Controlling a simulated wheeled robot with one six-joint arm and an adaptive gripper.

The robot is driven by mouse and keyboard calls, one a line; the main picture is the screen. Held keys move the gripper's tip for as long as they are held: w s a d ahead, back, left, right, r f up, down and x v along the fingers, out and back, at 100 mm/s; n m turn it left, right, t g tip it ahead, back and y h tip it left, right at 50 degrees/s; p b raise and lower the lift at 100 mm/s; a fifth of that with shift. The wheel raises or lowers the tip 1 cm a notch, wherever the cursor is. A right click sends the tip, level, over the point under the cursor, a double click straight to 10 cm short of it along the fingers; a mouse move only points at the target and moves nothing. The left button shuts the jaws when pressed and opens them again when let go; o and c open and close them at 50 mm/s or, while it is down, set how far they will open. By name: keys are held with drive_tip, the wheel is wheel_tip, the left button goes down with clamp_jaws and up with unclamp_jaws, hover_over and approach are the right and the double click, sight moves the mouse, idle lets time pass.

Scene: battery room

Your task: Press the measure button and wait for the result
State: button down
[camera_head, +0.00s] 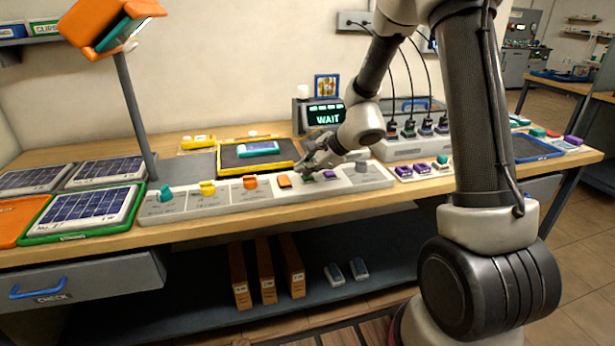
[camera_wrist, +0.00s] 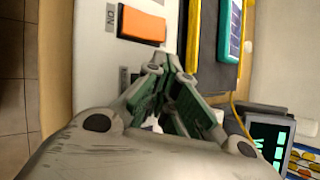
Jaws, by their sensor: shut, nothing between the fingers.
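A long light-grey control panel (camera_head: 225,205) lies along the front of the bench with coloured controls. An orange button (camera_head: 284,181) sits left of my gripper (camera_head: 306,174); it also shows in the wrist view (camera_wrist: 142,24). A purple control (camera_head: 330,175) and a grey one (camera_head: 361,166) are to the right. My gripper is shut and empty, with its tips (camera_wrist: 172,68) low over the panel beside the orange button. The spot under the tips is mostly hidden, so contact cannot be told. The display (camera_head: 327,115) behind reads "WAIT" in green.
A teal-cased cell (camera_head: 258,148) lies in a yellow-edged black tray (camera_head: 228,163) behind the panel. A grey post (camera_head: 133,115) carries an orange head (camera_head: 108,25). Solar panels lie left. A charger with cables (camera_head: 410,147) stands right.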

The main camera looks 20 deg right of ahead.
sight(306, 178)
drive_tip(key=shift+r, duration=0.75)
drive_tip(key=shift+r, duration=0.15)
drive_tip(key=shift+r, duration=2.35)
